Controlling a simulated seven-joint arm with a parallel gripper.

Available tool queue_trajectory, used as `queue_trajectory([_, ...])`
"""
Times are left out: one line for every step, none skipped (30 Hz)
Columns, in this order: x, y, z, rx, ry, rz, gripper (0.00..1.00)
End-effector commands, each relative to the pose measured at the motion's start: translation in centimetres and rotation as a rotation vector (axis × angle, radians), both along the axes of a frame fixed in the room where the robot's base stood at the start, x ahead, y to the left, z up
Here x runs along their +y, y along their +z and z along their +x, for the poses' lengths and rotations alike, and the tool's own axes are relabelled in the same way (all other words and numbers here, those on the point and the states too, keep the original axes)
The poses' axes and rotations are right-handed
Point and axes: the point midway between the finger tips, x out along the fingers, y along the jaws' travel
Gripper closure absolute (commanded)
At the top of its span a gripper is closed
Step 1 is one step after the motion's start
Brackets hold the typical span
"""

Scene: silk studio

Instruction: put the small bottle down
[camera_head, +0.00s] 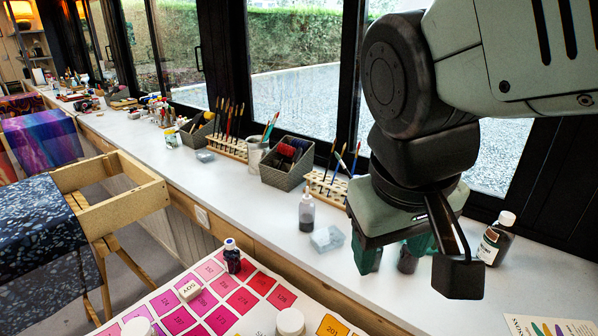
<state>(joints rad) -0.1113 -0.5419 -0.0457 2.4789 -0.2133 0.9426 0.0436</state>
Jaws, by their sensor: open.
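My gripper (398,258) hangs over the white counter at the right, pointing down, with its green fingers apart. A small dark bottle (407,261) shows between the fingers. Its top is hidden behind my gripper, and I cannot tell whether the fingers touch it. It appears to be upright at counter level.
A brown labelled bottle (492,243) stands right of my gripper. A clear dropper bottle (306,214) and a glass block (327,239) are to the left. Brush racks (326,187) and a grey basket (285,170) line the window. A dark ink bottle (232,261) stands on the colour chart.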

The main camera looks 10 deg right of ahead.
Motion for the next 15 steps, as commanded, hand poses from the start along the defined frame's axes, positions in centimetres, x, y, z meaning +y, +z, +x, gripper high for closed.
queue_trajectory([0.6,1.2,-0.5,-0.071,-0.019,0.049,0.39])
queue_trajectory([1.0,1.7,-0.7,-0.102,-0.027,0.074,0.39])
queue_trajectory([1.4,2.3,-0.9,-0.136,-0.034,0.103,0.39])
queue_trajectory([1.7,2.7,-1.1,-0.159,-0.039,0.119,0.39])
queue_trajectory([1.9,3.0,-1.2,-0.177,-0.042,0.133,0.39])
queue_trajectory([2.2,3.3,-1.3,-0.196,-0.046,0.150,0.39])
queue_trajectory([2.3,3.5,-1.4,-0.206,-0.046,0.157,0.39])
queue_trajectory([2.4,3.6,-1.4,-0.214,-0.048,0.162,0.39])
queue_trajectory([2.5,3.7,-1.5,-0.219,-0.049,0.168,0.39])
queue_trajectory([2.6,3.7,-1.5,-0.220,-0.049,0.170,0.39])
queue_trajectory([2.6,3.7,-1.5,-0.221,-0.050,0.170,0.39])
queue_trajectory([2.6,3.7,-1.5,-0.220,-0.049,0.170,0.39])
queue_trajectory([2.6,3.7,-1.4,-0.219,-0.049,0.170,0.39])
queue_trajectory([2.6,3.7,-1.4,-0.219,-0.049,0.170,0.39])
queue_trajectory([2.6,3.7,-1.4,-0.219,-0.049,0.170,0.39])
